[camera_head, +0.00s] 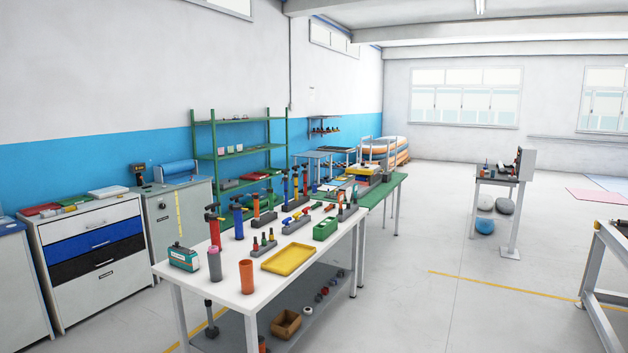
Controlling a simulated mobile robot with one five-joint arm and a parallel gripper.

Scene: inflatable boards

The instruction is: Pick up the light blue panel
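A flat light blue panel (608,183) lies on the floor at the far right, cut off by the right edge of the picture. It is the only flat light blue sheet that I can make out, and it is small at this distance. A pink flat panel (597,196) lies on the floor just in front of it. My gripper is not in view, so its state does not show.
A white workbench (220,279) with pumps, cups and a yellow tray (288,260) fills the foreground. A green-topped table (388,190) stands behind it. A small metal table (498,182) and a metal frame (600,262) flank open floor (480,310) at right.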

